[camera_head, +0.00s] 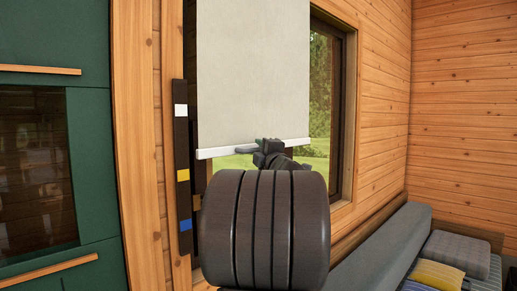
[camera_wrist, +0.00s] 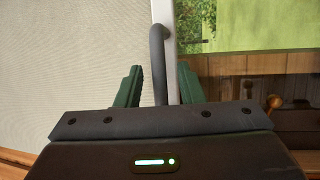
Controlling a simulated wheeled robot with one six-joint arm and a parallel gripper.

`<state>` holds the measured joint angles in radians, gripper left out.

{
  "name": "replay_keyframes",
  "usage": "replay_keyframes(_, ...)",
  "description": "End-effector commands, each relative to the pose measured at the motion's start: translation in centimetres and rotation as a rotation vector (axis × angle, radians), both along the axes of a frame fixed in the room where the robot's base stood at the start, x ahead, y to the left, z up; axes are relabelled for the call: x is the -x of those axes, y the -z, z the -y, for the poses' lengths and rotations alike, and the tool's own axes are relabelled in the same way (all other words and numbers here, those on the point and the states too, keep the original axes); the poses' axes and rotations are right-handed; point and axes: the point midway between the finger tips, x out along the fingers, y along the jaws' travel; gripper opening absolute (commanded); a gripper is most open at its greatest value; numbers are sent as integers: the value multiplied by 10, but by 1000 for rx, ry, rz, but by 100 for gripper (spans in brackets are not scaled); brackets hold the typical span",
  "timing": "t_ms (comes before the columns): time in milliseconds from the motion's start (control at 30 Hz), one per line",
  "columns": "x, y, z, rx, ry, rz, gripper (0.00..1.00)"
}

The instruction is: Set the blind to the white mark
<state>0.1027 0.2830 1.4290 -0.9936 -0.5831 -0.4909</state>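The pale grey blind (camera_head: 254,70) hangs partly down over the window, with a white bottom bar (camera_head: 218,152). The bar's left end is level with a point below the white mark (camera_head: 181,110) and above the yellow mark (camera_head: 183,175) on the dark strip (camera_head: 182,140). A grey pull handle (camera_wrist: 157,60) sticks out from the bar. My gripper (camera_head: 264,152) is at the handle, partly hidden by my arm. In the wrist view my gripper's green fingers (camera_wrist: 160,85) stand either side of the handle, with a small gap on each side.
A blue mark (camera_head: 185,225) sits low on the strip. Green cabinets (camera_head: 92,150) stand at the left. The open window part (camera_head: 321,100) shows trees outside. A grey bench (camera_head: 380,250) with cushions (camera_head: 436,275) runs along the right wall.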

Motion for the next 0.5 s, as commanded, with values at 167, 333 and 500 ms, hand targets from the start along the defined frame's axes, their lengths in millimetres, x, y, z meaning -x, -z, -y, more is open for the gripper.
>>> replay_keyframes(167, -9, -2, -4, 0, -1, 1, 35)
replay_keyframes(333, -10, -2, -4, 0, 0, 0, 35)
replay_keyframes(500, -9, -2, -4, 0, 0, 0, 19)
